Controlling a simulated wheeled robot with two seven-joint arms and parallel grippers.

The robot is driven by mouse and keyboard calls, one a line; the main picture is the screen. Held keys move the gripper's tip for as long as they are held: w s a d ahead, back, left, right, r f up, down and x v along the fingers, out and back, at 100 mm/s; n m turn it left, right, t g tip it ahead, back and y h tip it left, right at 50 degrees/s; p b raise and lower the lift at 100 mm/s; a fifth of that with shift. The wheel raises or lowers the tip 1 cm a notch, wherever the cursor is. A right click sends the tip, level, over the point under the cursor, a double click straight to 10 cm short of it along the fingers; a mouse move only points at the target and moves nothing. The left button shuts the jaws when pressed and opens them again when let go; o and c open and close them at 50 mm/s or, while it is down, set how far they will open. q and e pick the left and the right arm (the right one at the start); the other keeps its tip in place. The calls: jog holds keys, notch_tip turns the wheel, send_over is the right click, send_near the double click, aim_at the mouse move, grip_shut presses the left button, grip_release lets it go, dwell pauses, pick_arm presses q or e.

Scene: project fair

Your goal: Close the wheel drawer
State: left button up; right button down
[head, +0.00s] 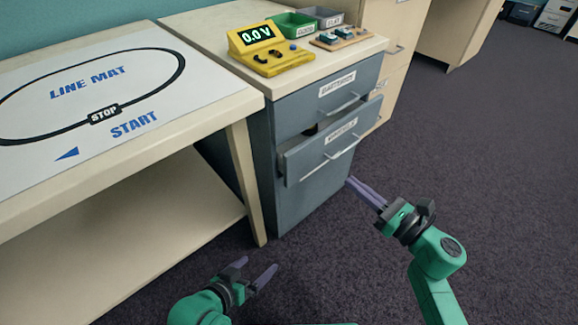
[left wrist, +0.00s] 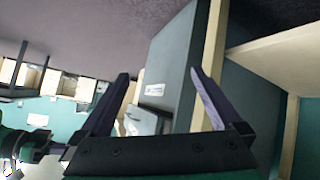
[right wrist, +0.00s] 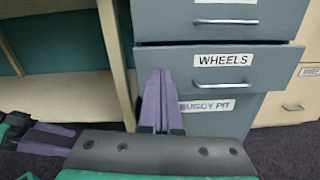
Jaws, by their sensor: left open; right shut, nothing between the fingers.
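The wheel drawer (head: 310,155) is the lower drawer of the blue-grey cabinet, with a bar handle and a label. It stands partly out, with a dark gap above its front. In the right wrist view its front (right wrist: 170,62) reads WHEELS. My right gripper (head: 350,182) is shut and empty, in front of the cabinet, low and right of the drawer. In the right wrist view its fingertips (right wrist: 159,72) overlap the drawer front's lower left; I cannot tell whether they touch. My left gripper (head: 256,266) is open and empty, low near the table leg; it also shows in the left wrist view (left wrist: 158,75).
Above is the batteries drawer (head: 308,110), which looks shut. A yellow meter (head: 268,60), a green bin (head: 293,24) and a grey bin (head: 323,17) stand on top. The line mat table (head: 185,140) is to the left. Dark carpet (head: 480,150) is free to the right.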

jog(key=n, duration=0.2)
send_near(303, 149)
jog(key=x, duration=0.7)
pick_arm(q)
jog(key=shift+d+t+h, duration=0.4)
jog(key=shift+d+t, duration=0.05)
jog(key=shift+t, duration=0.05)
pick_arm(e)
jog(key=shift+d, duration=0.1)
pick_arm(q)
jog(key=shift+f+b, duration=0.15)
jog(key=shift+b, duration=0.15)
